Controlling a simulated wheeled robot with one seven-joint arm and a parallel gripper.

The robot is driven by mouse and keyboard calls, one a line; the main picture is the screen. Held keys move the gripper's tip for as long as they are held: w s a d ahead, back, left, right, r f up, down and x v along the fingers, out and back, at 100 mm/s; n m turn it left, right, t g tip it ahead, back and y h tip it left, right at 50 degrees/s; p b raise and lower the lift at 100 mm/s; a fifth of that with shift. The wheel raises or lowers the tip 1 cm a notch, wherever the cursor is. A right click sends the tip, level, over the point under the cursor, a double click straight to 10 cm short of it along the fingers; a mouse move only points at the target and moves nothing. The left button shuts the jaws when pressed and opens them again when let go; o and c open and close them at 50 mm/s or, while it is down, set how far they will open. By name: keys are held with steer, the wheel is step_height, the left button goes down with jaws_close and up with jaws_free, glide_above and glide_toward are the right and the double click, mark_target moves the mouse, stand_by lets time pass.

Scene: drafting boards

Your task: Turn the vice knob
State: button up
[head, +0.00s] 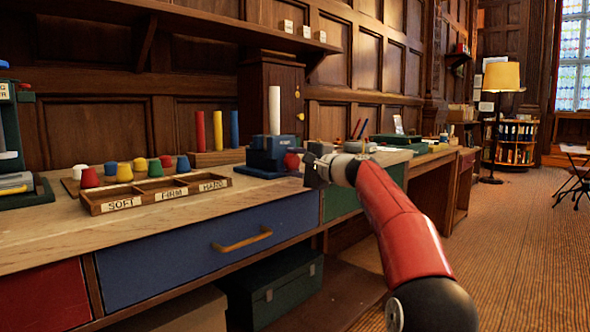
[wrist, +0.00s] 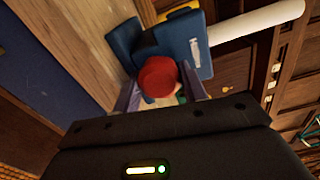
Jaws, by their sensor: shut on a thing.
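The blue vice (head: 268,152) stands on the bench near its right front part, with an upright white cylinder (head: 274,110) at its top. Its red knob (head: 291,161) faces my gripper (head: 305,168). In the wrist view the vice (wrist: 180,50) fills the upper middle, and the round red knob (wrist: 158,76) sits between my two fingers. My gripper (wrist: 160,92) is shut on the knob, one finger on each side. The knob's turn angle cannot be told, and the fingertip contact is partly hidden.
A wooden tray (head: 155,197) marked SOFT, FIRM and HARD lies left of the vice. Several coloured knobs (head: 125,172) stand behind it. Red, yellow and blue rods (head: 217,130) stand in a wooden block. A blue drawer (head: 215,245) is below the bench top.

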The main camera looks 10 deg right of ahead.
steer(key=n+b, duration=0.1)
steer(key=n, duration=0.3)
steer(key=shift+f+n+b, duration=0.1)
steer(key=shift+n+b, duration=0.2)
steer(key=shift+b, duration=0.1)
steer(key=n+b, duration=0.1)
steer(key=n, duration=0.4)
steer(key=shift+a+b, duration=0.1)
steer(key=shift+b, duration=0.2)
steer(key=n+b, duration=0.1)
steer(key=n, duration=0.8)
steer(key=shift+n, duration=0.3)
steer(key=n+b, duration=0.1)
steer(key=n, duration=0.8)
steer(key=shift+a, duration=0.1)
steer(key=n, duration=0.4)
steer(key=shift+s+n, duration=0.1)
steer(key=shift+n, duration=2)
